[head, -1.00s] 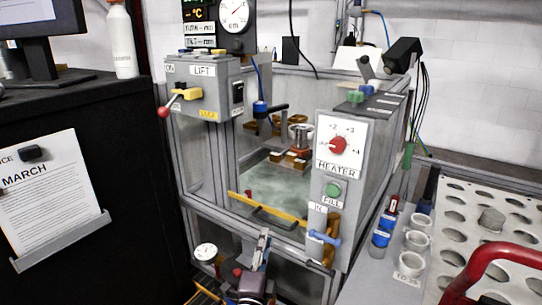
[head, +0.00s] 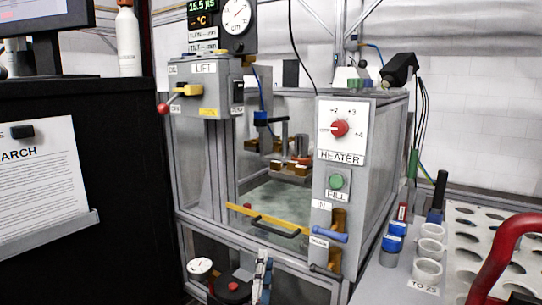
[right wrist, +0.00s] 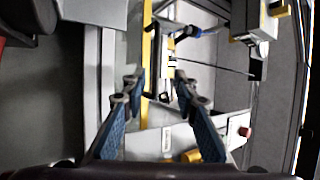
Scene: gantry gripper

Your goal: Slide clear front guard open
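The front guard shows as a clear pane with a yellow bar (head: 240,210) along its lower edge at the front of the grey-framed machine. A black handle (head: 275,227) sticks out from this bar. My right gripper (head: 264,258) is just below and in front of the handle in the head view, seen nearly edge-on. In the right wrist view, its two blue fingers (right wrist: 159,84) are spread apart. The yellow bar (right wrist: 147,50) and the dark handle lie ahead, between the fingertip directions. Contact with the handle cannot be made out. My left gripper is not in view.
A heater panel (head: 341,130) with a red knob and a blue lever (head: 330,234) stand right of the guard. The lift box (head: 205,85) is above left. Blue-capped vials (head: 392,243), white cups and a red curved tube (head: 497,262) are at right.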

